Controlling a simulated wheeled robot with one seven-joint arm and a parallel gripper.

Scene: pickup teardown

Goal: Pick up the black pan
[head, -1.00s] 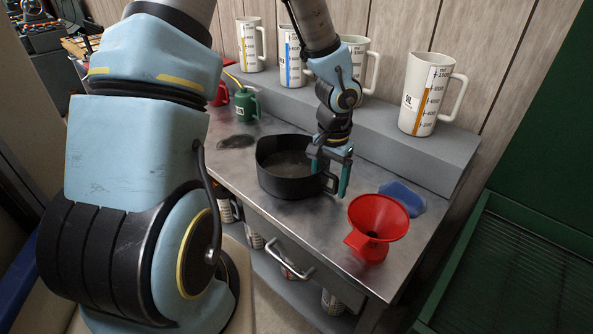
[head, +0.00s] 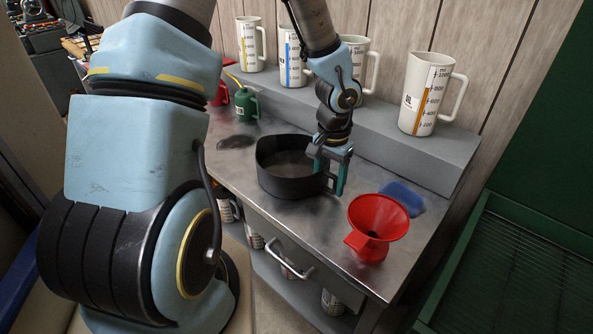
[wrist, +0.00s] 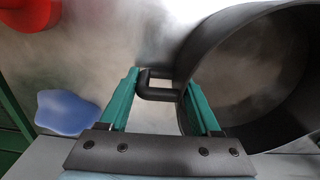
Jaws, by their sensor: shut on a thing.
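The black pan (head: 284,186) is a round, deep, open vessel on the metal worktop in the head view. In the wrist view its wall (wrist: 205,48) fills the right side, and its loop handle (wrist: 158,84) reaches left between the green fingers. My gripper (head: 333,176) points down at the pan's right side. The right finger lies against or very near the pan wall. I cannot tell whether the pan's base touches the worktop.
A red funnel (head: 376,222) stands right of the pan, near a blue patch or cloth (head: 403,197). Measuring jugs (head: 427,95) line the grey ledge (head: 400,150) behind. A green can (head: 246,104) is at the back left. The worktop's front left is clear.

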